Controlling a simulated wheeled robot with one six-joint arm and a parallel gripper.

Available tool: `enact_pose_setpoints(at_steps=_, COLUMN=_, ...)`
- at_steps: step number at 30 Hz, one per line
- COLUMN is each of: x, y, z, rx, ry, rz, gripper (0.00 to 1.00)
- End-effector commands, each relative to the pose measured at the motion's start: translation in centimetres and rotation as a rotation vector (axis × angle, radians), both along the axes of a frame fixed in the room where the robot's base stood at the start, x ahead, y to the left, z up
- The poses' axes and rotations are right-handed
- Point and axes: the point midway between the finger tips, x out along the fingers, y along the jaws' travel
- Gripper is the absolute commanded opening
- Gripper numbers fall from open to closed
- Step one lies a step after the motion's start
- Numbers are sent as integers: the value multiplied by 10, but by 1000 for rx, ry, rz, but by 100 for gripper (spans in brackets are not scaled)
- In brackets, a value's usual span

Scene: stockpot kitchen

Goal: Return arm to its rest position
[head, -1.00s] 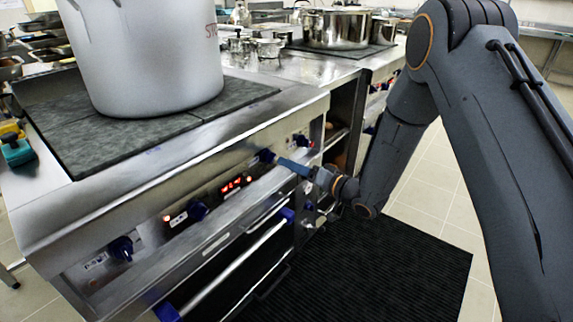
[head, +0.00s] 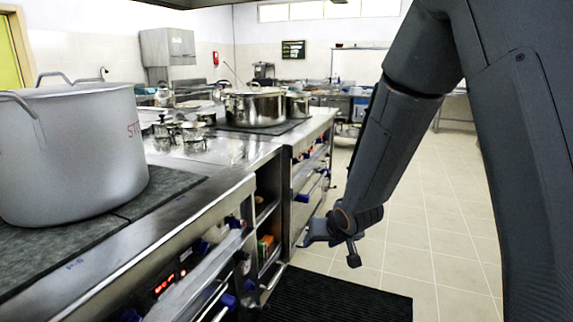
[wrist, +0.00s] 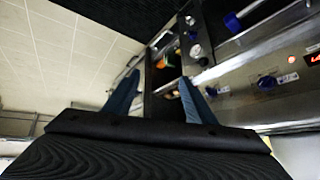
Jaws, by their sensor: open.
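My gripper (head: 318,236) hangs at the end of my arm on the right side of the head view, in the air in front of the stove line and clear of the knobs. In the wrist view its two blue fingers (wrist: 158,98) are spread apart with nothing between them. The large grey stockpot (head: 75,150) stands upright on the dark hot plate (head: 165,190) at the left, away from my gripper.
The stove front (head: 190,265) with blue knobs and a red display runs along the left. A steel pot (head: 255,108) stands on a farther hob. A black ribbed mat (head: 335,298) lies on the floor. The tiled floor (head: 420,240) at the right is open.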

Motion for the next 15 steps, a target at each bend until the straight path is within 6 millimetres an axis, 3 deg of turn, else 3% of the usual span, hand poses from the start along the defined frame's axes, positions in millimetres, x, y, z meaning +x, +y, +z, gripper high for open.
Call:
enact_pose_setpoints(at_steps=1, x=-26, y=-24, z=16, rx=-46, ry=58, rz=-36, gripper=50)
enact_pose_setpoints(at_steps=3, x=-65, y=-50, z=26, rx=-101, ry=156, rz=-71, gripper=50)
enact_pose_setpoints(at_steps=6, x=-126, y=-78, z=41, rx=-154, ry=303, rz=-107, gripper=50)
enact_pose_setpoints(at_steps=12, x=-234, y=-100, z=66, rx=-172, ry=554, rz=-123, gripper=50)
enact_pose_setpoints(at_steps=15, x=-267, y=-101, z=73, rx=-163, ry=631, rz=-117, gripper=50)
